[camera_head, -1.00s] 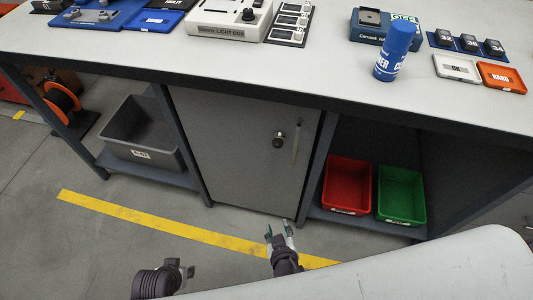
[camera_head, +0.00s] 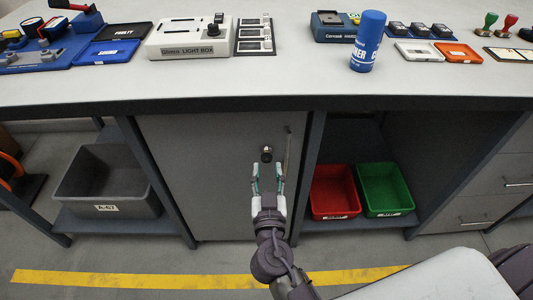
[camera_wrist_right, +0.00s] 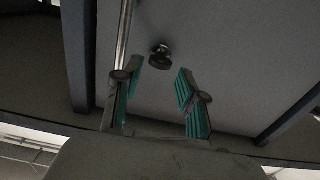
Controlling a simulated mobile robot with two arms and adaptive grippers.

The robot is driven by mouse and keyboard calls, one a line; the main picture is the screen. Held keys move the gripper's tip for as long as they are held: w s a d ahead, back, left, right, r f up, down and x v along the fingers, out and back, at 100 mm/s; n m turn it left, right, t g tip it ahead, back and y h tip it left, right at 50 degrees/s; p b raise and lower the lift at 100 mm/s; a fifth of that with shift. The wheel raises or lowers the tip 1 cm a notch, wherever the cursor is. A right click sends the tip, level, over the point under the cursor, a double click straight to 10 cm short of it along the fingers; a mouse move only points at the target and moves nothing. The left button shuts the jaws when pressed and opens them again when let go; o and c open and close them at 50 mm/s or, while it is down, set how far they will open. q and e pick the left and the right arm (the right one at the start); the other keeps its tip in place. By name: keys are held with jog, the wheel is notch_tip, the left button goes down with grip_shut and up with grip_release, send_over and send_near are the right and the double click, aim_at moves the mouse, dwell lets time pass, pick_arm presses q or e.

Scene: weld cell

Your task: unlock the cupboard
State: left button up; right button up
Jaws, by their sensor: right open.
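The cupboard is a grey door (camera_head: 205,165) under the workbench. A small round lock knob (camera_head: 267,152) sits on its upper right part, with a slim vertical handle bar (camera_head: 288,147) to its right. I cannot tell whether the knob holds a separate key. My right gripper (camera_head: 268,170) is open and empty, just below the knob and pointing at it. In the right wrist view the knob (camera_wrist_right: 160,56) lies beyond the gap between the open fingers (camera_wrist_right: 156,88), apart from them. The handle bar (camera_wrist_right: 123,38) is beside the left finger there. My left gripper is not in view.
A grey bin (camera_head: 105,180) stands on the shelf left of the cupboard. A red bin (camera_head: 333,190) and a green bin (camera_head: 385,190) stand on the right. The benchtop (camera_head: 300,85) overhangs the door and holds a blue can (camera_head: 367,45), a light box (camera_head: 188,40) and trays.

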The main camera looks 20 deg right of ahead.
aim_at(267, 162)
jog(key=x, duration=0.4)
jog(key=shift+w+p, duration=0.1)
jog(key=shift+p, duration=0.2)
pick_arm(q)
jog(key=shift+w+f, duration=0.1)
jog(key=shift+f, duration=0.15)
pick_arm(e)
jog(key=shift+w+d, duration=0.15)
jog(key=shift+w, duration=0.3)
grip_shut()
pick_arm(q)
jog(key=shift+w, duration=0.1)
